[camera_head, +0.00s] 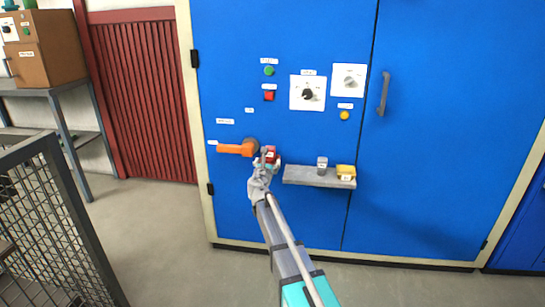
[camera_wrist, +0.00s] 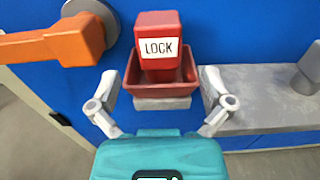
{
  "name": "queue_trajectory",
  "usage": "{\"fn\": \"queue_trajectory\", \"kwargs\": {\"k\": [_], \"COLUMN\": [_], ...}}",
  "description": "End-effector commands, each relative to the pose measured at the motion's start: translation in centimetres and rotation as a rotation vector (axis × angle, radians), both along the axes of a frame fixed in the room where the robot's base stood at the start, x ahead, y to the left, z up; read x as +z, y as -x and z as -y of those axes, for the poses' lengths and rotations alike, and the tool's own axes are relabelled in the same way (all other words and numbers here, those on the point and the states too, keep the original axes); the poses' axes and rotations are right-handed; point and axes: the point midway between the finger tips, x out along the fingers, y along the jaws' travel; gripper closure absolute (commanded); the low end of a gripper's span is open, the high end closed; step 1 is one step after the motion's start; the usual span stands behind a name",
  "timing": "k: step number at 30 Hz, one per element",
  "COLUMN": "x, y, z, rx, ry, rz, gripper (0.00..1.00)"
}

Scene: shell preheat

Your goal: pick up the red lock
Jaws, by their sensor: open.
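The red lock (camera_wrist: 158,28) stands upright in a small red tray (camera_wrist: 133,82) on the blue cabinet front, with a white "LOCK" label facing me in the wrist view. In the head view the lock (camera_head: 270,151) shows small, just above my gripper and partly hidden by it. My gripper (camera_wrist: 160,92) is open, its two fingers apart on the left and right of the tray's front. The fingers are short of the lock and nothing is between them except the view of the tray.
An orange handle (camera_head: 236,149) on a round grey hub (camera_wrist: 90,15) sits just left of the lock. A grey shelf (camera_head: 306,177) to the right holds a grey item (camera_head: 322,163) and a yellow item (camera_head: 346,171). A mesh fence (camera_head: 60,235) stands at the left.

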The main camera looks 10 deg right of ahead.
Motion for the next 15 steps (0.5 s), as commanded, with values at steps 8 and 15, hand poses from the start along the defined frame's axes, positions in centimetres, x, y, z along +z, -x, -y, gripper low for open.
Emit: {"fn": "queue_trajectory", "kwargs": {"k": [8,15], "x": [0.3,0.3], "y": [-3.1,-4.5], "z": [1.0,1.5], "rx": [-0.001,0.000], "ry": [0.000,0.000], "rz": [0.000,0.000], "gripper": [0.00,0.00]}}
